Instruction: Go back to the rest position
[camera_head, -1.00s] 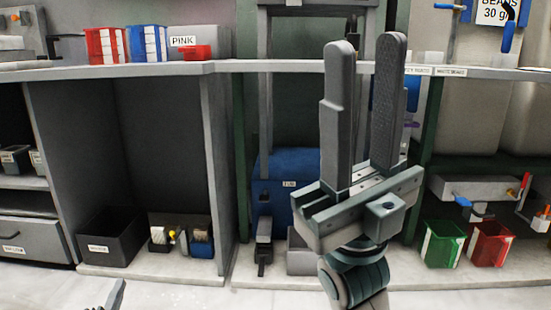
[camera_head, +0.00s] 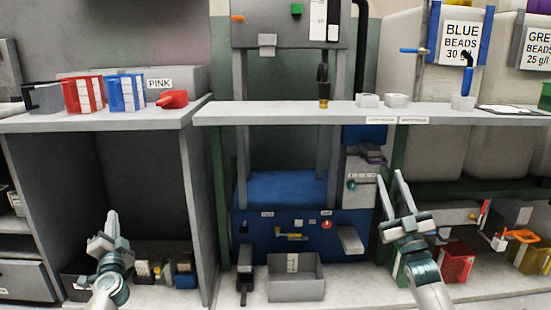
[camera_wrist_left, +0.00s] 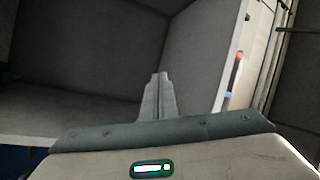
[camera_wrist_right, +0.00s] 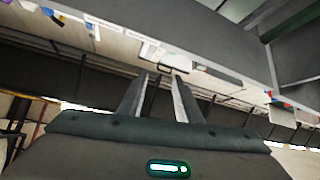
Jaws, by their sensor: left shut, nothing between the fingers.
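My left gripper (camera_head: 111,222) is low at the left in the head view, in front of the dark open bay. Its fingers are together and empty; they also show closed in the left wrist view (camera_wrist_left: 160,77). My right gripper (camera_head: 389,176) is at the right, in front of the shelf posts, with its fingers pointing up. Its fingers stand apart with nothing between them, and the gap also shows in the right wrist view (camera_wrist_right: 160,78). Neither gripper visibly holds or touches anything.
A blue press (camera_head: 285,189) stands in the middle with a grey bin (camera_head: 296,280) before it. A shelf edge (camera_head: 300,116) runs across above. Red (camera_head: 84,94) and blue (camera_head: 127,92) boxes sit upper left. A red bin (camera_head: 456,264) is lower right, near my right arm.

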